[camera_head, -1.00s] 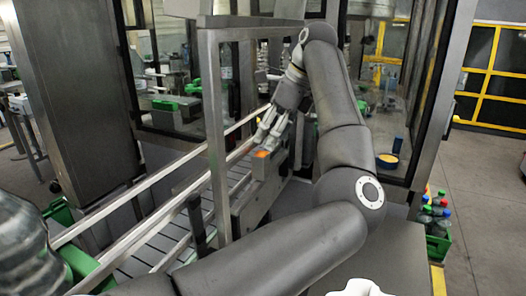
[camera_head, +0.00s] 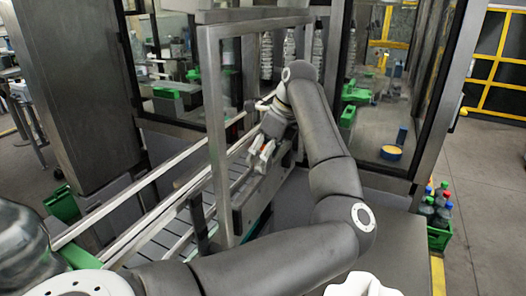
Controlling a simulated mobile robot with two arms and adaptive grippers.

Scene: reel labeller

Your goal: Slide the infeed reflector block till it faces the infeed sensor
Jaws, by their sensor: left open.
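My left gripper (camera_head: 262,154) is open, with its fingers pointing down over the infeed conveyor (camera_head: 160,243) near the grey side plate (camera_head: 243,212). A small red-orange spot (camera_head: 268,147) shows between or just behind its fingers. I cannot tell whether this is on the reflector block, and the block itself is not clearly made out behind the gripper. I cannot tell whether the fingers touch anything. The infeed sensor cannot be picked out either. My right gripper is not in view.
A grey upright frame (camera_head: 216,140) stands close to the left of my gripper. Metal guide rails (camera_head: 130,198) run along the conveyor. A glass-walled machine (camera_head: 385,110) stands behind my arm. A green crate of bottles (camera_head: 438,236) is on the floor at right, where the floor is otherwise open.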

